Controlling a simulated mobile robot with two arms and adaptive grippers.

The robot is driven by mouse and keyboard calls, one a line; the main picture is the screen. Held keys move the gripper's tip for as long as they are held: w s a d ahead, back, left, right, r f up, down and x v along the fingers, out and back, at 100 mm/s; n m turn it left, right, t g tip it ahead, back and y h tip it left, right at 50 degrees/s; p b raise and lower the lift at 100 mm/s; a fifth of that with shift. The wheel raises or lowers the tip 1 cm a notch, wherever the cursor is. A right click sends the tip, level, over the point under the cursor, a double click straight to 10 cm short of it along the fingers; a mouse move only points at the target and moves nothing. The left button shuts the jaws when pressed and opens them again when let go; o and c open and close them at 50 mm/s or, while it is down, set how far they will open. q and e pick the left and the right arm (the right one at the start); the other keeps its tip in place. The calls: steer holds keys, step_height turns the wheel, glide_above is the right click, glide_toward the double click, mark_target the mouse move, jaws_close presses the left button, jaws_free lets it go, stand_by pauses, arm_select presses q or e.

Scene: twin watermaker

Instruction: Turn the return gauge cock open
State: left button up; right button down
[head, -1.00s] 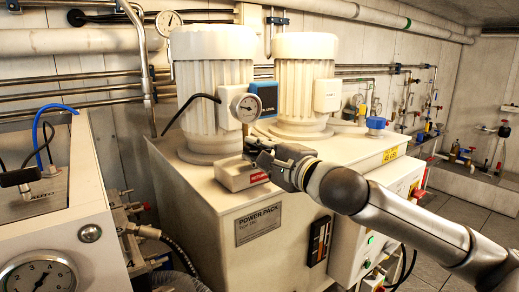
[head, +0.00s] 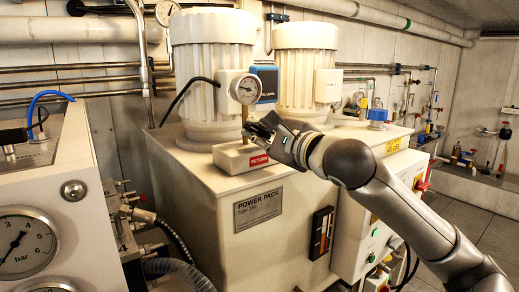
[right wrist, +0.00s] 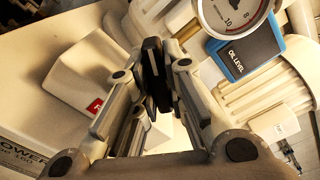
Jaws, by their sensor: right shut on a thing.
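The return gauge (head: 247,89) is a round white dial on a thin brass-coloured stem (head: 245,119). The stem rises from a pale block with a red RETURN label (head: 259,160) on top of the power pack. My right gripper (head: 262,128) is at the stem, just below the dial and above the block. It is shut on the gauge cock, whose handle is mostly hidden by the fingers. In the right wrist view the fingers (right wrist: 153,75) come together at a dark piece, with the dial (right wrist: 235,12) just beyond. My left gripper is out of view.
A blue OIL LEVEL box (head: 265,82) is close to the right of the gauge. Two white ribbed motors (head: 203,60) stand behind, and a black cable (head: 188,92) arcs at the left. A panel with a large bar gauge (head: 22,243) fills the lower left.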

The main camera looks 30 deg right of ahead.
steer(key=m+b, duration=0.1)
steer(key=b, duration=0.1)
steer(key=m+b, duration=0.2)
steer(key=shift+f+m, duration=0.3)
steer(key=shift+f, duration=0.05)
steer(key=shift+m+b, duration=0.85)
steer(key=shift+m, duration=0.15)
steer(key=m+b, duration=0.2)
steer(key=m, duration=0.1)
steer(key=shift+r, duration=0.1)
steer(key=shift+r+m+b, duration=0.1)
steer(key=shift+m+b, duration=0.65)
steer(key=shift+m, duration=0.85)
steer(key=c, duration=1.8)
jaws_free()
steer(key=shift+r, duration=0.1)
steer(key=shift+o, duration=0.2)
steer(key=shift+s, duration=0.1)
